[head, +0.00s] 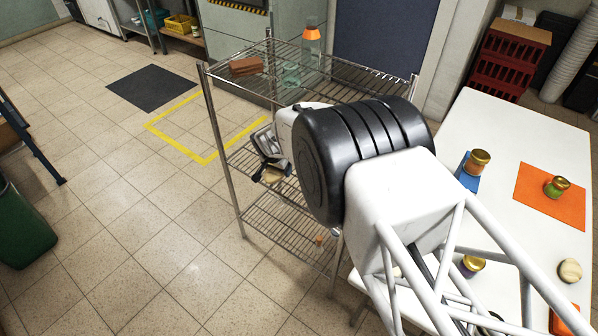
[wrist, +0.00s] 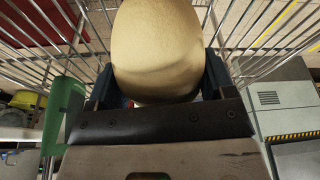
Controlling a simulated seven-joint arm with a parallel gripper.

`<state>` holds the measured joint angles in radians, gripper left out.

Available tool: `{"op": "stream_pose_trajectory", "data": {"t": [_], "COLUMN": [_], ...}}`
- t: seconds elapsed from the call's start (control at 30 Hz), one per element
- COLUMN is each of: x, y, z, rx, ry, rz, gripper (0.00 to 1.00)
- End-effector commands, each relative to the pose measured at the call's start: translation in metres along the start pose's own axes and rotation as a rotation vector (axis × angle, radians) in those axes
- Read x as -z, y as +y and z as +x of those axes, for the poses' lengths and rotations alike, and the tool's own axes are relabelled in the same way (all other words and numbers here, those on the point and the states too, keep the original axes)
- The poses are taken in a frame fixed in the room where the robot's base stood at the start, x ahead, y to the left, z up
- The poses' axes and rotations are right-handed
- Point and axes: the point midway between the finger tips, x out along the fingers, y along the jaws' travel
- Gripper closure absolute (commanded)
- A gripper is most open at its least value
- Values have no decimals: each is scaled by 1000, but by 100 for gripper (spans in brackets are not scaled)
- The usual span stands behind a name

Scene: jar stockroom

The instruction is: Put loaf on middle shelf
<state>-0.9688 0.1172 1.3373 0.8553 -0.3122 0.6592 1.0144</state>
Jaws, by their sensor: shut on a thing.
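The loaf (wrist: 158,45) is a smooth, rounded, pale tan piece that fills the top middle of the wrist view. My gripper (head: 268,163) is shut on it, with a dark finger on each side. In the head view the loaf (head: 273,174) shows as a small tan patch at the fingers. The middle shelf (head: 242,158) is a wire grid of the metal rack. My gripper and the loaf overlap it in the head view; I cannot tell whether the loaf touches the wires. My arm hides much of the rack's right side.
The rack's top shelf (head: 345,72) holds a brown block (head: 245,66), a glass jar (head: 291,74) and an orange-banded bottle (head: 312,42). A small orange-brown thing (head: 319,240) is on the bottom shelf (head: 280,224). A white table (head: 500,130) with several jars stands at right.

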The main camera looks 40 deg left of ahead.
Motion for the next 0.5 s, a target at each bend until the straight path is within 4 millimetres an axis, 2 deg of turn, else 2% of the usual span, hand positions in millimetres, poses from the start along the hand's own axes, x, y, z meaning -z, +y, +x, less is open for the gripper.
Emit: {"op": "stream_pose_trajectory", "data": {"t": [0.03,0.2,0.5], "x": [6,17,21], "y": [9,28,35], "z": [2,7,9], "rx": [-3,-11,-14], "ry": [0,0,0], "rz": [13,38,49], "gripper": [59,59,59]}}
